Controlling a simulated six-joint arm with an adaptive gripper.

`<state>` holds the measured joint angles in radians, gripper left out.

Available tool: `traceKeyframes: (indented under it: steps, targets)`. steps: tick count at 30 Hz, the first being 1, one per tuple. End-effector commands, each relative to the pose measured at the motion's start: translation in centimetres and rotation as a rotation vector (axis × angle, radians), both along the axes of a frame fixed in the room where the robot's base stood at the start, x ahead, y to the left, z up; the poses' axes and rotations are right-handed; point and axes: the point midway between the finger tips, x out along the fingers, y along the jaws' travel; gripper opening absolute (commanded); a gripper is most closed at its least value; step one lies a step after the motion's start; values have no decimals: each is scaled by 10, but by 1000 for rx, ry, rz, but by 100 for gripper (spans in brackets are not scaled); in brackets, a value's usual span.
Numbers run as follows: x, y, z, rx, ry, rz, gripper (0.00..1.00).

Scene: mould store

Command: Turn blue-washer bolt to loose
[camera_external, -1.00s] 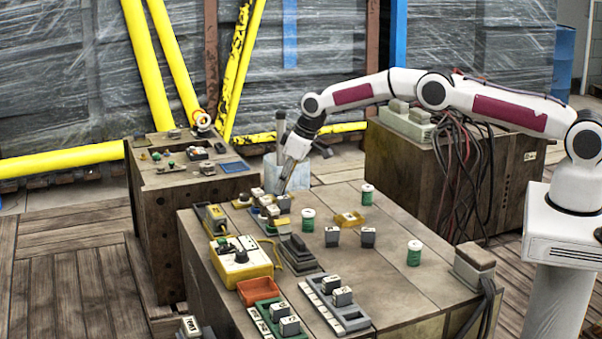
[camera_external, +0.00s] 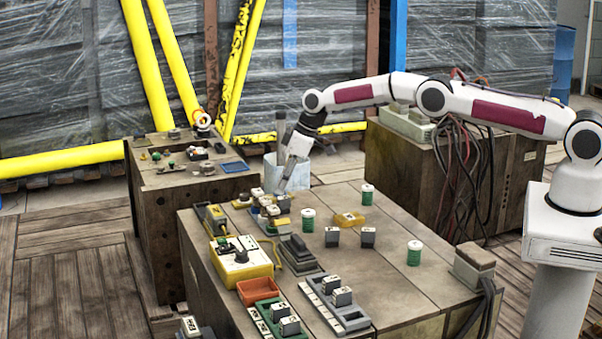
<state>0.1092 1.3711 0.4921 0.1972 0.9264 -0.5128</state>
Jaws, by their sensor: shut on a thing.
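A small blue spot (camera_external: 262,212), possibly the blue washer, shows just left of and in front of the fingertips. The bolt and its loose mark are too small to make out.
A yellow box with a black knob (camera_external: 240,258), an orange tray (camera_external: 259,291) and a dark stepped block (camera_external: 298,252) stand nearer the camera. Green cylinders (camera_external: 367,194) stand to the right. The bench's right middle is mostly free.

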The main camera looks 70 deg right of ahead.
Motion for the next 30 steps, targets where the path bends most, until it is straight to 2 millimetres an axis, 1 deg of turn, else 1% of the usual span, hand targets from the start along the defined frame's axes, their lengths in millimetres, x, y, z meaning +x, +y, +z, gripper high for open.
traceKeyframes:
  steps: [1, 2, 3, 17, 23, 30]
  targets:
    - [0, 0, 0, 0, -1, 0, 0]
    - [0, 0, -1, 0, -1, 0, 27]
    - [0, 0, -1, 0, -1, 0, 36]
    - [0, 0, 1, 0, 0, -1, 36]
    - [-2, -1, 6, 0, 0, -1, 36]
    - [-6, -2, 19, 1, -1, -2, 36]
